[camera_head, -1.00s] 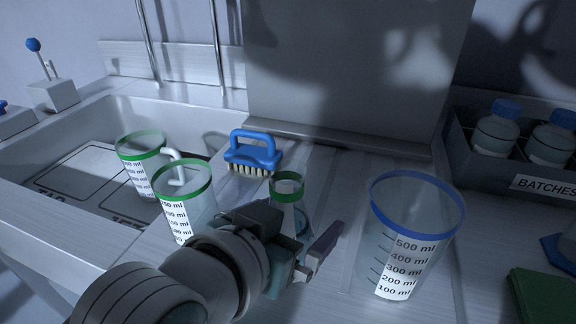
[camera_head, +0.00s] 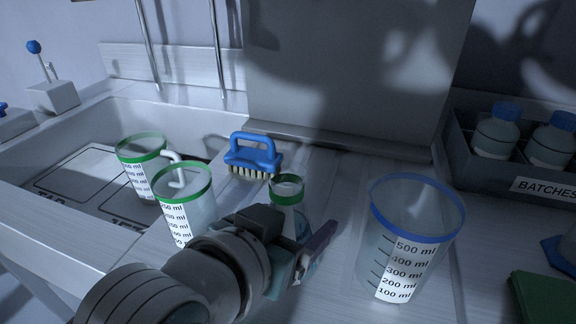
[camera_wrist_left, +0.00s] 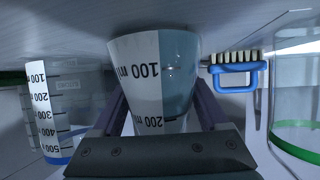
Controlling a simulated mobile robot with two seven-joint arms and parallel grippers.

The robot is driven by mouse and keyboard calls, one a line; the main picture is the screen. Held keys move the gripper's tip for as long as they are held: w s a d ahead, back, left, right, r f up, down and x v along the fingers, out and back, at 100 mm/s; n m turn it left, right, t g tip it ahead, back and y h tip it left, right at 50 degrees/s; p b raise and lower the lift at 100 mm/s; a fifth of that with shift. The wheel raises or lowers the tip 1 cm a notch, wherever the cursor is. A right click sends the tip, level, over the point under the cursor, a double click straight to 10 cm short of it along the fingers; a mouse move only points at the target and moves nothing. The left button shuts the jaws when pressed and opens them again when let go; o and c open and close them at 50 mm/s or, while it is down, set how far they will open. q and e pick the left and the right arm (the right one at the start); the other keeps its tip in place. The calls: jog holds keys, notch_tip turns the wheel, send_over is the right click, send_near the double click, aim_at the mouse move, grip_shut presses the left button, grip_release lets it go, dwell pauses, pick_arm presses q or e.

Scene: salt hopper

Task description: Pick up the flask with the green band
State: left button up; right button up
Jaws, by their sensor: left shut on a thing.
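The flask with the green band (camera_head: 286,200) is clear glass and stands upright on the counter between the beakers. My left gripper (camera_head: 297,238) is shut on its body, and the wrist and fingers hide much of its lower part in the head view. In the left wrist view, which is upside down, the flask (camera_wrist_left: 178,75) sits between the two fingers (camera_wrist_left: 161,105), with its 100 ml and 200 ml marks showing. Its base is at or close to the counter; I cannot tell whether they touch. My right gripper is not in view.
Two green-rimmed beakers (camera_head: 186,205) (camera_head: 140,165) stand at the left by the sink (camera_head: 70,215). A blue brush (camera_head: 253,155) lies behind the flask. A large blue-rimmed beaker (camera_head: 410,240) stands close on the right. A bottle crate (camera_head: 470,172) is at the far right.

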pick_arm(q)
grip_shut()
jog(key=shift+r, duration=0.1)
